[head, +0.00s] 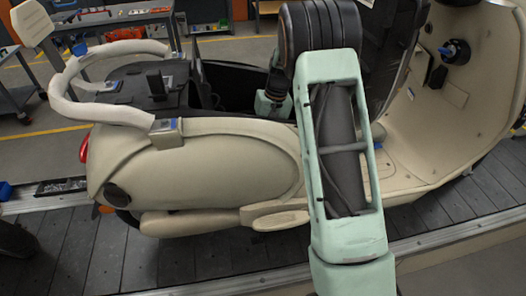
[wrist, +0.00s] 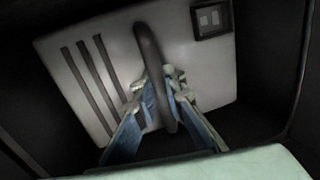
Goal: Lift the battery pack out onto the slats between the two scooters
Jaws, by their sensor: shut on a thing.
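The battery pack (wrist: 212,80) is a pale box with dark stripes and a small dark panel, seen from above in the wrist view. It sits inside a dark compartment. My gripper (wrist: 160,90) is shut on the pack's black handle (wrist: 148,45), with blue-padded fingers on either side of it. In the head view one beige scooter (head: 215,160) stands on the dark slats (head: 70,250). My arm reaches down into its open body; the fingers and pack are hidden there. I cannot make out a second scooter.
A cream grab rail (head: 65,90) curves around the scooter's rear, left of the opening. The dark seat (head: 395,45) stands upright to the right. Compartment walls (wrist: 285,65) surround the pack closely. A metal rail (head: 200,288) borders the slats in front. Workbenches (head: 110,20) stand behind.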

